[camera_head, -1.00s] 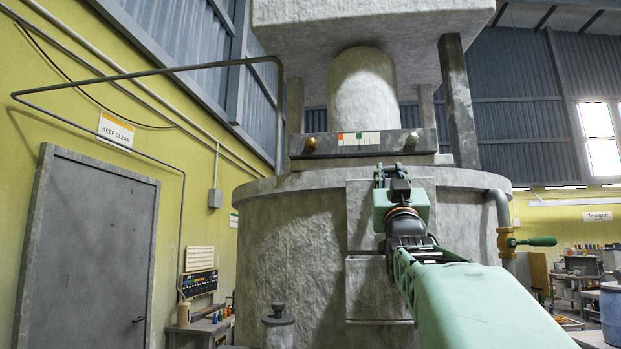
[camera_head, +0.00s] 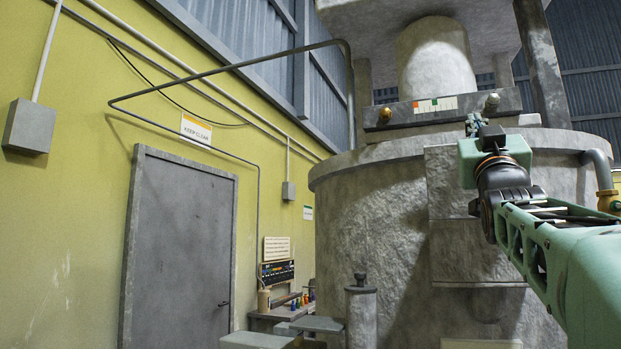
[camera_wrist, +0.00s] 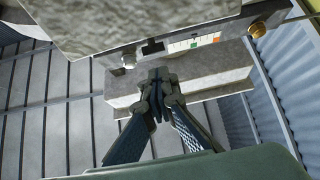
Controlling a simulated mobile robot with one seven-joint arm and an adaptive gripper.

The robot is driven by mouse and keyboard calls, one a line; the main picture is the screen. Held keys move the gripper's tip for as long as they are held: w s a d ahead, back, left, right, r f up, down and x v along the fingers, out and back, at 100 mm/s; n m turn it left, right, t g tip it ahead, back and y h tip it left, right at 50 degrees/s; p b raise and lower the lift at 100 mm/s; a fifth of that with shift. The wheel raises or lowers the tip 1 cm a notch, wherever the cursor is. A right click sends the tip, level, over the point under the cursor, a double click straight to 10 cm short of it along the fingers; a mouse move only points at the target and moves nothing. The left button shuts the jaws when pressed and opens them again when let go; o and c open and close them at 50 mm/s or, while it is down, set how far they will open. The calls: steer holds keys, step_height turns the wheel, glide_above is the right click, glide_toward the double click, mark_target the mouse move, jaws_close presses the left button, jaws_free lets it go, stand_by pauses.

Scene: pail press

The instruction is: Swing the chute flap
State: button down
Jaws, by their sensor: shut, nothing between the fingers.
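The big stone-grey press (camera_head: 375,215) stands at the right in the head view. A raised block (camera_head: 453,185) juts from its front, partly behind my arm. I cannot tell for certain which part is the chute flap. My gripper (camera_head: 474,123) is in front of the press near its upper rim, below the panel (camera_head: 450,105) with a colored scale and two knobs. In the wrist view my gripper (camera_wrist: 157,76) has its fingers together, with nothing between them. The panel (camera_wrist: 208,45) shows beyond the fingertips there. I cannot tell whether they touch anything.
A bent pipe (camera_head: 230,68) runs overhead from the yellow wall to the press. A grey door (camera_head: 180,250) is at the left. A short capped post (camera_head: 361,310) stands before the press, and a small bench (camera_head: 280,313) stands behind it.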

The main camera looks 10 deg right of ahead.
steer(key=shift+g+y, duration=0.3)
steer(key=shift+g, duration=0.1)
steer(key=f, duration=0.1)
steer(key=w+f, duration=0.1)
steer(key=w+d+f, duration=0.1)
steer(key=shift+f, duration=0.4)
steer(key=s+a+b, duration=0.1)
steer(key=s+a+f+b, duration=0.1)
steer(key=s+b, duration=0.1)
steer(key=s+a+b, duration=0.1)
steer(key=s+b, duration=0.1)
steer(key=shift+f, duration=0.2)
steer(key=c, duration=2.2)
jaws_free()
steer(key=shift+r, duration=0.1)
steer(key=shift+c, duration=0.2)
